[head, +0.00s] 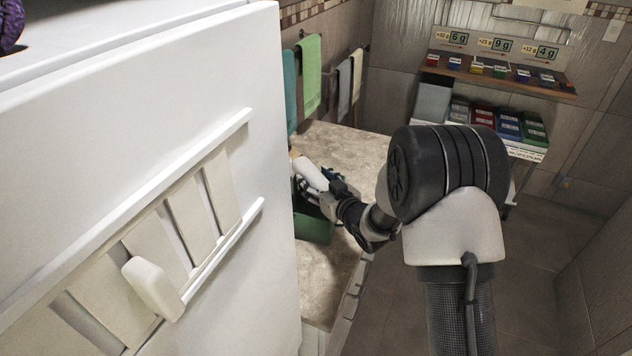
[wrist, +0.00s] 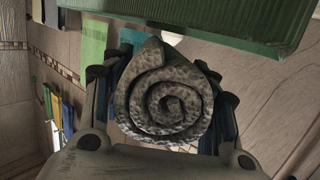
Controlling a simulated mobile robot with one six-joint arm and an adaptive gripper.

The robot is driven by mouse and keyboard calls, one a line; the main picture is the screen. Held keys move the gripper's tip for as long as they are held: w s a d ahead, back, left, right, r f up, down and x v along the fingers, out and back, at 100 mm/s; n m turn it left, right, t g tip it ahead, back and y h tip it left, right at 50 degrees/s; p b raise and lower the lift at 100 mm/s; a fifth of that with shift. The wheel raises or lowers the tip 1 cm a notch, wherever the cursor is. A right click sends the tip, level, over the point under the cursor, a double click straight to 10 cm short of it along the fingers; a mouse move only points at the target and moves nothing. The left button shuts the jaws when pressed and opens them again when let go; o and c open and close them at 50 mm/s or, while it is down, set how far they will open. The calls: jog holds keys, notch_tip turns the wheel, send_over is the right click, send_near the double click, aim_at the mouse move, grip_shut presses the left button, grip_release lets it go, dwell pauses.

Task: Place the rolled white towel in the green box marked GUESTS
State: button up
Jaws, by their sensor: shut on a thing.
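The rolled white towel (head: 309,172) is in the jaws of my gripper (head: 329,197), held above the counter. In the wrist view the towel's spiral end (wrist: 165,102) faces the camera, with a finger of my gripper (wrist: 163,112) on each side. A green box (head: 313,228) stands on the counter just below the towel in the head view, partly hidden by the white panel and my gripper. A ribbed green wall (wrist: 225,22) shows at the top of the wrist view, apart from the towel. No GUESTS marking is readable.
A large white panel with a rack (head: 190,230) fills the left and blocks part of the counter (head: 345,145). Towels hang behind, one green (head: 311,75). A shelf (head: 500,72) and several coloured boxes (head: 508,126) stand at the back right. The nearer counter looks clear.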

jog(key=shift+f+b, duration=0.3)
jog(key=shift+f, duration=0.1)
jog(key=o, duration=1.1)
jog(key=shift+r, duration=0.15)
